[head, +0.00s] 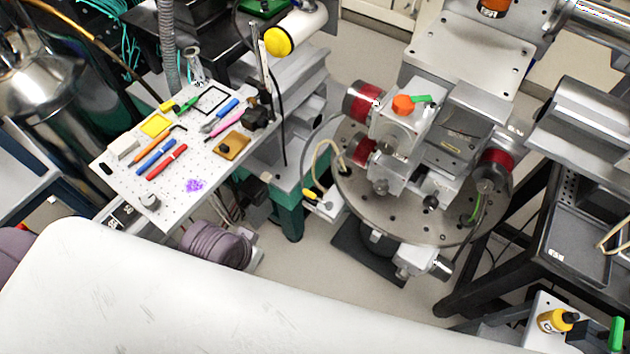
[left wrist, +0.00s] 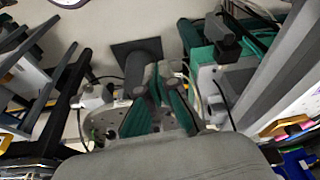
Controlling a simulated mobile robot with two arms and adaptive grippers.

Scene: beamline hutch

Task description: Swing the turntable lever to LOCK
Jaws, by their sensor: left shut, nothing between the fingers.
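The round grey turntable (head: 355,205), dotted with holes, stands on a dark pedestal right of centre in the head view. Its rim and pedestal also show in the left wrist view (left wrist: 112,112). A silver fitting (head: 412,260) sticks out at its front edge. A white box (head: 325,207) with a yellow-and-black piece stands at its left. I cannot tell which part is the lever, and no LOCK mark is readable. My left gripper (left wrist: 158,70) is shut and empty in the left wrist view, in front of the turntable's pedestal. Neither gripper shows in the head view.
A white perforated board (head: 120,172) with several tools lies at left. Red-ended motors (head: 362,102) and an orange knob (head: 403,105) stand on the turntable. A dark cart (head: 545,240) is at right. My pale arm covers the lower left.

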